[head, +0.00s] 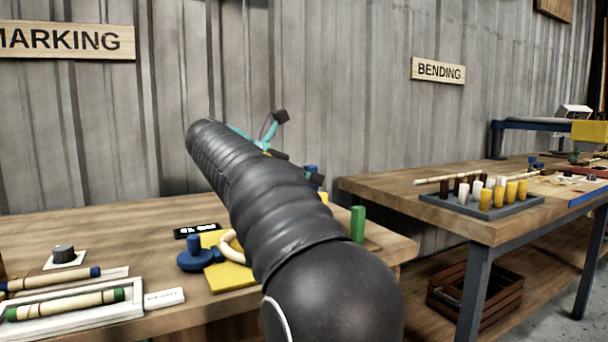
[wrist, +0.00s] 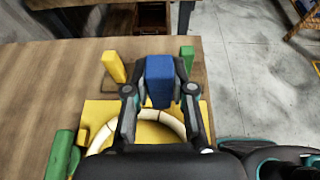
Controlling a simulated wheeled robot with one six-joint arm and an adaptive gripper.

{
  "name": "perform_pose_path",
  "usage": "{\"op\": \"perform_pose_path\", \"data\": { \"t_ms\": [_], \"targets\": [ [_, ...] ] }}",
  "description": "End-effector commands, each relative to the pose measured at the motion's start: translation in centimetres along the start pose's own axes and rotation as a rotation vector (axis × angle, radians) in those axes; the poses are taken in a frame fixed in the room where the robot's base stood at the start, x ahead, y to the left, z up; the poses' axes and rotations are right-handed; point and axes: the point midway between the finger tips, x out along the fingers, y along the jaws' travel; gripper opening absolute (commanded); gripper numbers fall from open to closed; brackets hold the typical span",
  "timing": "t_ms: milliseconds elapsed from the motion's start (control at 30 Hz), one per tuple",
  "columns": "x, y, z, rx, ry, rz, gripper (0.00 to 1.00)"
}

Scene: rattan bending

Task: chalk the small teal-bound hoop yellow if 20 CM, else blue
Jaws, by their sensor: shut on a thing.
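My gripper (wrist: 159,92) is shut on a blue chalk block (wrist: 158,70), held upright between its two fingers. In the wrist view it is over the far part of a pale hoop (wrist: 172,122) lying on a yellow mat (wrist: 95,110); I cannot tell whether the block touches the hoop. Part of the hoop is hidden by my gripper, and no teal binding shows. In the head view my arm covers most of the hoop (head: 230,246). A small black display (head: 197,230) behind the mat is too small to read.
A yellow block (wrist: 114,66) and a green block (wrist: 187,56) stand beyond the mat, the green one also in the head view (head: 357,224). A blue knobbed fixture (head: 195,256) sits left of the hoop. A white tray (head: 75,312) holds a bound rattan piece at the front left.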

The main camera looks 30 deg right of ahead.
Motion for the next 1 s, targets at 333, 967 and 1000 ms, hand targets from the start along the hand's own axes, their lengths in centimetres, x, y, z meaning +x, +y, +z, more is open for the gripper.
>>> {"op": "perform_pose_path", "data": {
  "t_ms": [333, 967, 1000],
  "targets": [
    [1.1, 0.0, -2.8, 0.0, 0.0, 0.002, 0.01],
    [2.1, 0.0, -5.2, -0.001, 0.0, 0.001, 0.01],
    [2.1, 0.0, -5.2, -0.001, 0.0, 0.001, 0.01]
  ]
}}
